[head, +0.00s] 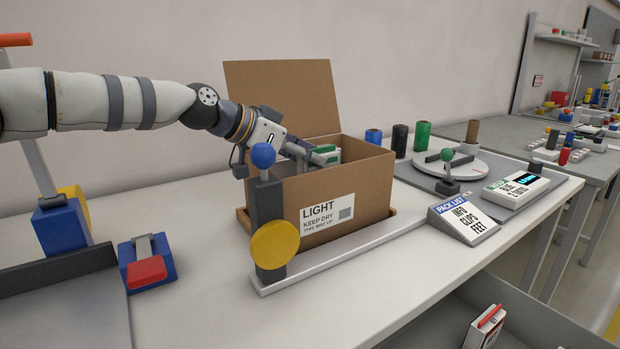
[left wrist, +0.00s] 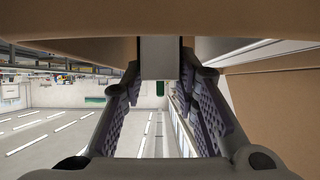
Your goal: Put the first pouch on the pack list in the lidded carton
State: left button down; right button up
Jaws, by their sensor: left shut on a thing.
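The open carton (head: 345,190), marked LIGHT, KEEP DRY, stands on the bench with its lid (head: 285,95) raised at the back. The pack list (head: 464,218) stands to its right and reads INFO, CLIPS, FEET from the top. My left gripper (head: 318,153) reaches over the carton's left side, with its fingers at the opening. It is shut on a white and green pouch (head: 330,152), partly hidden behind the fingers and carton rim; its lettering is unreadable. In the left wrist view a pale edge (left wrist: 160,58) shows between the fingertips. My right gripper is out of view.
A dark post with a blue knob (head: 263,156) and yellow disc (head: 275,245) stands before the carton. Several spools (head: 399,141) and a turntable (head: 455,165) are behind right. A red and white pouch (head: 486,327) lies in a lower bin.

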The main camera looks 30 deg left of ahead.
aim_at(300, 172)
pick_arm(q)
jog(key=shift+f, duration=1.4)
jog(key=shift+f, duration=0.65)
jog(key=c, duration=1.6)
grip_release()
jog(key=shift+c, duration=0.2)
jog(key=shift+o, duration=0.5)
jog(key=shift+f, duration=0.1)
